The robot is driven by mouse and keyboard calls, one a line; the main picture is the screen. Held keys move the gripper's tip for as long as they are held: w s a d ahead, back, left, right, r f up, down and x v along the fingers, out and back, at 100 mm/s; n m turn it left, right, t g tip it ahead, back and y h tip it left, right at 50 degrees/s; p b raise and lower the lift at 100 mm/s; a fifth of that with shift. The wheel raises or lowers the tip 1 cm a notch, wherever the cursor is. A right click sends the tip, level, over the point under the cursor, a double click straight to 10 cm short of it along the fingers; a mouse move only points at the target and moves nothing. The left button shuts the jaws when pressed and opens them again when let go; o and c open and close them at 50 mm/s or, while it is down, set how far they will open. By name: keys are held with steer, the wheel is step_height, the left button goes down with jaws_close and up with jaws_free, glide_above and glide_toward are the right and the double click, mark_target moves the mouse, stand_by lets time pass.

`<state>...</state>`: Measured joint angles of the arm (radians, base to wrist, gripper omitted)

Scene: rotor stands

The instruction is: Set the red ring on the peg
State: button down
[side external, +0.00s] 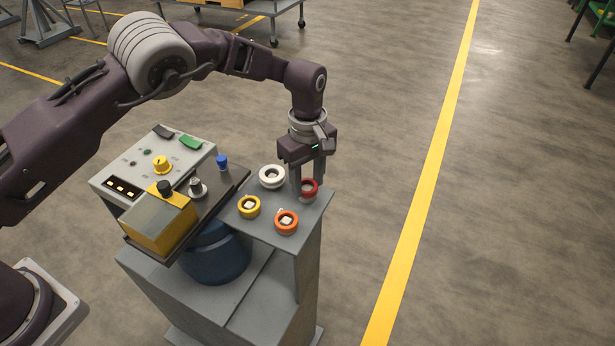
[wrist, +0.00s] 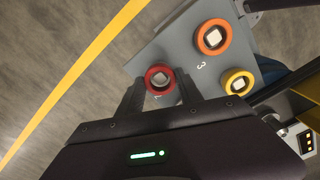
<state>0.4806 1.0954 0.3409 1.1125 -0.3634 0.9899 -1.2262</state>
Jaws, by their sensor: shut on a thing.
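The red ring (side external: 310,187) is between the fingers of my gripper (side external: 307,188), at the right corner of a grey plate (side external: 268,197). In the wrist view the red ring (wrist: 160,66) shows between my fingertips (wrist: 160,92), and my gripper is shut on it. A pale square-topped peg (wrist: 160,81) shows through the ring's opening. The ring looks low over the plate. I cannot tell whether it rests on the plate or is held just above it. The side view hides part of the ring behind a finger.
An orange ring (side external: 286,231), a yellow ring (side external: 249,213) and a white ring (side external: 272,186) sit on the plate close by. The orange and yellow ones surround pale square pegs. A control box (side external: 152,178) with knobs stands to the left. The floor right of the plate is clear.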

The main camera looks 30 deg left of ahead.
steer(key=shift+f, duration=0.35)
stand_by(0.4)
steer(key=shift+c, duration=1.1)
jaws_free()
steer(key=shift+r, duration=0.1)
step_height(320, 180, up, 8)
stand_by(0.4)
stand_by(0.4)
